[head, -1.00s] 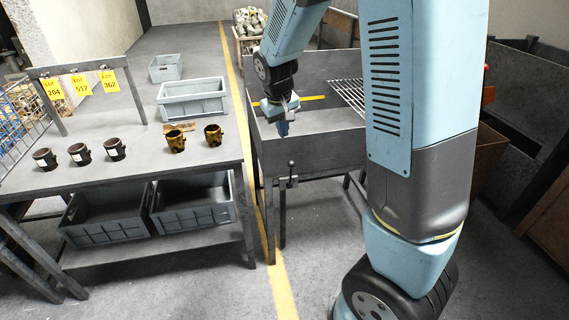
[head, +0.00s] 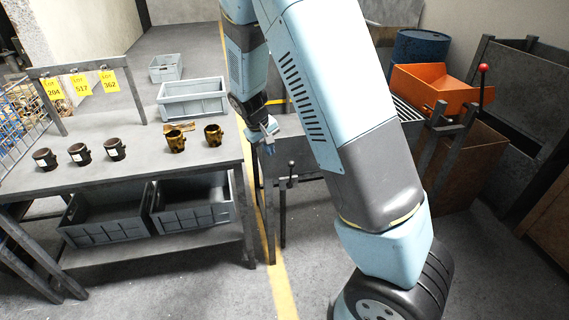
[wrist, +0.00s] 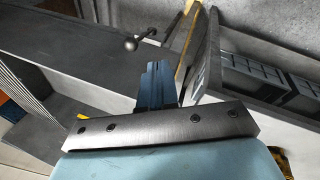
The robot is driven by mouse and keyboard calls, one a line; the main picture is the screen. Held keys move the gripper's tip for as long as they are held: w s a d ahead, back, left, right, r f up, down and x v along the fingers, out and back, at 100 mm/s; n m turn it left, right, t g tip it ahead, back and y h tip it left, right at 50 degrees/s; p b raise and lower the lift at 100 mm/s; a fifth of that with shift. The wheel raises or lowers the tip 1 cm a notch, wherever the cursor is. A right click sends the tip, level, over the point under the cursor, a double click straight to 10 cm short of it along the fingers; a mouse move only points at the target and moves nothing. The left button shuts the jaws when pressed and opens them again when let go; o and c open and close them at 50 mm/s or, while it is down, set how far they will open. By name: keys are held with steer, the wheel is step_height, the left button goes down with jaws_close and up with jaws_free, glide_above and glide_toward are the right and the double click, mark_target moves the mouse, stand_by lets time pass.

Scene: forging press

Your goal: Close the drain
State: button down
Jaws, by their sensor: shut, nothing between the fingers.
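My gripper (head: 268,147) is shut and empty, at the tank's left front corner, up and left of the lever. Its blue fingers also show in the wrist view (wrist: 158,80). My arm hides much of the tank.
A workbench (head: 100,166) with several dark cups, a grey crate (head: 192,101) and tags stands close on the left. Two grey bins (head: 195,205) sit under it. An orange tray (head: 430,90) and a red-knobbed lever (head: 483,70) are at the right.

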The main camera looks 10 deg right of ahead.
steer(key=w+d+f, duration=0.3)
steer(key=d+f, duration=0.3)
steer(key=f, duration=0.4)
steer(key=shift+w, duration=0.3)
steer(key=shift+d, duration=0.15)
stand_by(0.5)
